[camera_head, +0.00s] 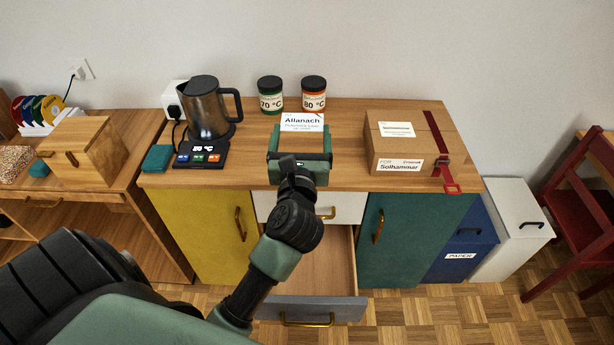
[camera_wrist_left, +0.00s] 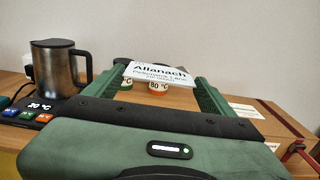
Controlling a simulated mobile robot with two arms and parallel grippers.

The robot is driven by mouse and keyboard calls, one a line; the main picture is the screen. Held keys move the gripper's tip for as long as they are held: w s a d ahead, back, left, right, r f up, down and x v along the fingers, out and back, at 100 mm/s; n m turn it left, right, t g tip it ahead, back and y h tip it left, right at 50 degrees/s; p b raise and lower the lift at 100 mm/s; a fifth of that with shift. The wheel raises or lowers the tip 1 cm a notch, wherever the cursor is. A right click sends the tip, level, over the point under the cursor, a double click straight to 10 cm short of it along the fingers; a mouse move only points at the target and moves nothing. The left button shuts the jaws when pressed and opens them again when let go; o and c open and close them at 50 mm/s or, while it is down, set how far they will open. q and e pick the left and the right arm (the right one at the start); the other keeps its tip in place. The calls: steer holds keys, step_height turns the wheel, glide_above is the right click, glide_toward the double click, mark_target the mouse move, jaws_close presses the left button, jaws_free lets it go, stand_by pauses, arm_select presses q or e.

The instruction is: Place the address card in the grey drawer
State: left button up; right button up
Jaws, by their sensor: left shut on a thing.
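The white address card (camera_head: 302,121), printed "Allanach", is held upright at the tips of my left gripper (camera_head: 301,135). The left gripper is shut on it, above the counter in front of the jars. The left wrist view shows the card (camera_wrist_left: 158,73) between the green fingers of the left gripper (camera_wrist_left: 160,85). The grey drawer (camera_head: 311,309) is pulled open low under the counter, with a brass handle. Its visible wooden inside (camera_head: 328,262) looks empty, and my arm hides its left part. My right gripper is not in view.
A cardboard parcel (camera_head: 396,147) with a red strap sits right on the counter. A kettle (camera_head: 204,108) stands left by a control panel (camera_head: 200,155). Two jars (camera_head: 270,95) stand at the back. A white drawer front (camera_head: 347,207) lies above the open drawer, between yellow and teal doors.

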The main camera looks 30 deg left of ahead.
arm_select(q)
steer(key=shift+a, duration=0.15)
steer(key=shift+f+b, duration=2.5)
steer(key=shift+f, duration=7.35)
steer(key=shift+f+b, duration=0.25)
steer(key=shift+b, duration=0.05)
steer(key=o, duration=1.1)
steer(key=shift+o, duration=0.2)
steer(key=shift+r, duration=0.2)
